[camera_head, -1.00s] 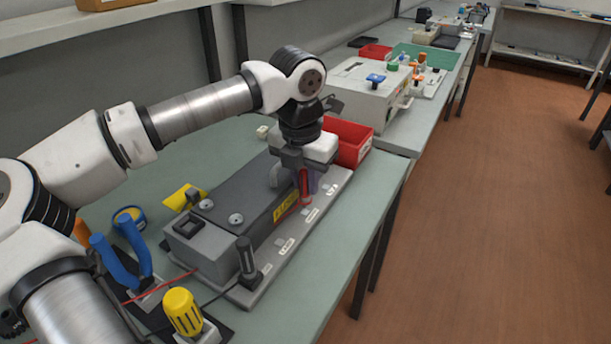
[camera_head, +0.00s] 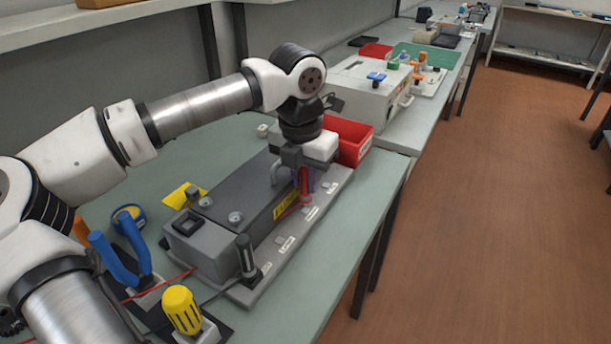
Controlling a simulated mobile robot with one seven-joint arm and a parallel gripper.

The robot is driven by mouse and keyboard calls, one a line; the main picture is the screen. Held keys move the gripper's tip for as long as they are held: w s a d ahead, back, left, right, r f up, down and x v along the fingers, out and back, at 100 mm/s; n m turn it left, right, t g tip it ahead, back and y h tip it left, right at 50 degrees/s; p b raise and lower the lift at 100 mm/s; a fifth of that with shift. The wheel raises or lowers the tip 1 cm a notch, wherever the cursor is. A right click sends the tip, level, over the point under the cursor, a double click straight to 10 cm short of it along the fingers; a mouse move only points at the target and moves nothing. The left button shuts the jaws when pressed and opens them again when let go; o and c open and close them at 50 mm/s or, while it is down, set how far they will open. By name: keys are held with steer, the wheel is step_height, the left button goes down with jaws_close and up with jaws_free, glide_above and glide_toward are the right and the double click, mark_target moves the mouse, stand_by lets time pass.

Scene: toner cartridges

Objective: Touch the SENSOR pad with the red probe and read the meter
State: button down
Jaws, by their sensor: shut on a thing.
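My gripper (camera_head: 303,172) is shut on the red probe (camera_head: 305,186) and holds it upright over the front ledge of a grey device (camera_head: 230,205). The probe's tip is close to the ledge, near one of several small white labelled pads; I cannot tell whether it touches. The label text is too small to read, so I cannot tell which pad is SENSOR. A black probe (camera_head: 246,257) stands in a holder at the device's near end. A yellow and blue round thing (camera_head: 130,217), possibly the meter, lies at the left; no reading shows.
A red bin (camera_head: 352,142) stands just behind my gripper. Blue-handled pliers (camera_head: 125,258) and a yellow-handled screwdriver (camera_head: 182,309) stand in a dark rack at the near left. A red wire crosses there. The bench's right strip (camera_head: 345,225) is clear.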

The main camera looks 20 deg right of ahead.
steer(key=shift+f+b, duration=0.6)
stand_by(1.0)
steer(key=shift+r, duration=0.1)
steer(key=shift+r+p, duration=2.2)
steer(key=shift+r, duration=1.3)
steer(key=shift+a, duration=0.15)
